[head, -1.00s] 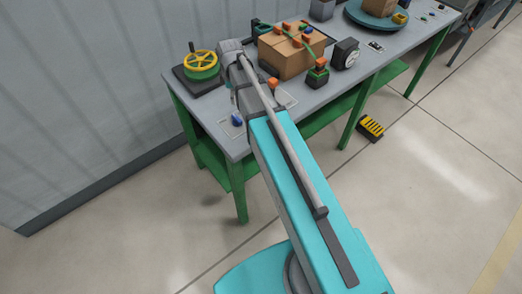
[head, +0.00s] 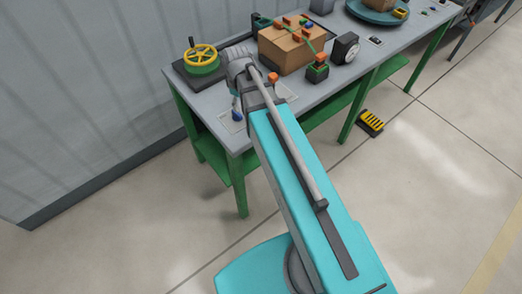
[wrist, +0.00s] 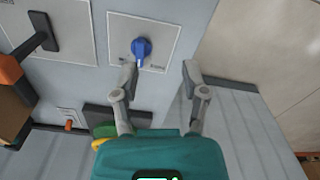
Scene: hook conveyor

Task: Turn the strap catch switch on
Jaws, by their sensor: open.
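A blue rotary knob (wrist: 141,46) stands on a pale square plate (wrist: 168,32) in the wrist view. The plate's small lettering is not legible, so I cannot tell whether this is the strap catch switch. My gripper (wrist: 159,70) is open and empty, its fingers spread. The left fingertip overlaps the knob's lower edge in the picture; whether it touches is unclear. The right fingertip is well to the knob's right, near the bench edge. In the head view the knob (head: 237,116) is at the bench's near left corner, with my gripper's end just above it.
A black lever with an orange handle (wrist: 11,72) is left of the knob. A small orange toggle (wrist: 69,125) sits lower left. On the grey bench are a yellow-green handwheel (head: 200,59), a cardboard box (head: 282,55) and a round gauge (head: 345,48). A yellow-black block (head: 370,123) lies on the floor.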

